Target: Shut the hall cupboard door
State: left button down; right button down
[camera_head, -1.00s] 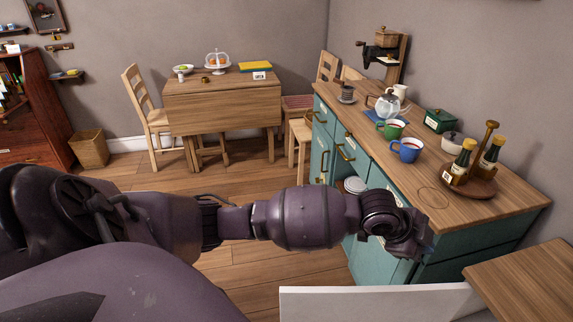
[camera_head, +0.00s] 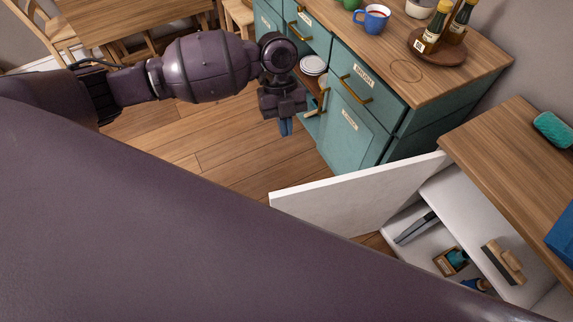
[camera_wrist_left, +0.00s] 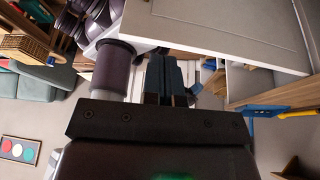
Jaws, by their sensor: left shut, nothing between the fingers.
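The hall cupboard, a white cabinet with a wooden top (camera_head: 520,160), stands at the right in the head view. Its white door (camera_head: 350,195) stands wide open, swung out to the left, and its lower part is hidden behind my own purple arm. My left gripper (camera_head: 286,127) points down above the floor, left of the door and apart from it. Its blue fingers are shut and empty. In the left wrist view the shut fingers (camera_wrist_left: 172,80) show below a white panel (camera_wrist_left: 215,25), which looks like the door. My right gripper is not in view.
Inside the cupboard are a brush (camera_head: 503,262), a small wooden box (camera_head: 450,262) and a grey tool (camera_head: 415,228). A teal sideboard (camera_head: 345,135) stands behind the door, with a tray of bottles (camera_head: 437,47) on top. Wooden floor (camera_head: 215,150) is clear at the left.

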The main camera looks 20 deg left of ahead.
pick_arm(q)
jog(key=s+d+f, duration=0.4)
jog(key=s+f, duration=0.2)
jog(key=f, duration=0.3)
jog(key=shift+d+f, duration=0.15)
jog(key=shift+d, duration=0.25)
dwell(0.4)
